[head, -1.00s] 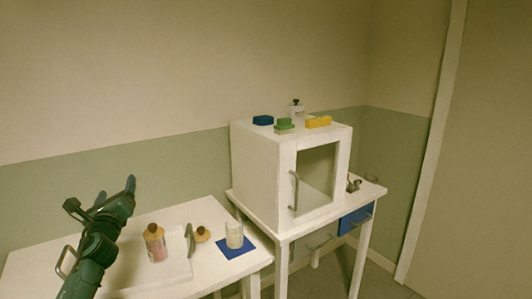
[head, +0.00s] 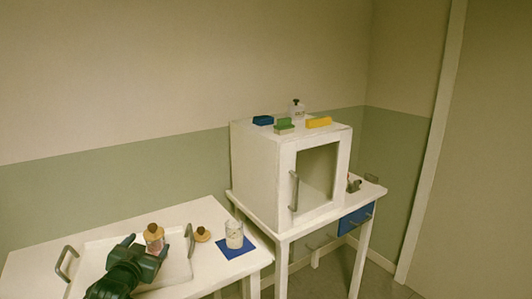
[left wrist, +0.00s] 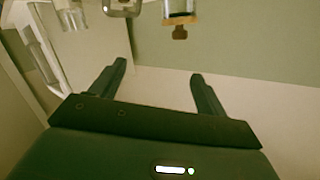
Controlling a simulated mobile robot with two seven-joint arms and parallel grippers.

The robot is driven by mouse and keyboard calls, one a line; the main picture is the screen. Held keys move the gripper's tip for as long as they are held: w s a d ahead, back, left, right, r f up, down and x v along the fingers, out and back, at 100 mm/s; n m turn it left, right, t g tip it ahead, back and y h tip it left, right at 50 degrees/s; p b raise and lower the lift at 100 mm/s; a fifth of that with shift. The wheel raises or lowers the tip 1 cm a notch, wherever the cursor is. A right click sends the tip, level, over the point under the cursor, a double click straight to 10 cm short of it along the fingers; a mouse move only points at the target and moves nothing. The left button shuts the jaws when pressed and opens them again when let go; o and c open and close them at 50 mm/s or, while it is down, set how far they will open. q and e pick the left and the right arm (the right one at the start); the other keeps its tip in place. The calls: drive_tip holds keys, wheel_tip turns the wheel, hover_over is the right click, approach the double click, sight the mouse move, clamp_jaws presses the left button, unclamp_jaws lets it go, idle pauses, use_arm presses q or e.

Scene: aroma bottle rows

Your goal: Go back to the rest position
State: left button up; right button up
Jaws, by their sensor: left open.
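My left gripper (head: 146,244) is open and empty over the white tray (head: 180,272), in front of the bottle in the head view. It hides part of the tray and the lower part of the bottle (head: 154,233), which has an amber top and stands upright on the tray. In the left wrist view, the open fingers of my left gripper (left wrist: 158,85) have nothing between them. The bottle (left wrist: 180,12) shows there upside down at the top edge, apart from the fingers. My right gripper is in neither view.
A white cabinet (head: 262,180) stands on the right table, with sponges and a small bottle (head: 297,110) on top. The wall is behind.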

use_arm(q)
drive_tip(key=s+d+f+g+h, duration=0.1)
drive_tip(key=s+d+f+g, duration=0.1)
drive_tip(key=s+d+f, duration=0.45)
drive_tip(key=s+d+f+g+h, duration=0.15)
drive_tip(key=s+d+f, duration=0.25)
drive_tip(key=s+f, duration=0.55)
drive_tip(key=s+d+g, duration=0.1)
drive_tip(key=s+d, duration=0.2)
drive_tip(key=s, duration=0.6)
drive_tip(key=s+d+f+g+h, duration=0.1)
drive_tip(key=s+d, duration=0.2)
drive_tip(key=s, duration=0.6)
drive_tip(key=shift+s+f, duration=0.2)
drive_tip(key=shift+h, duration=0.25)
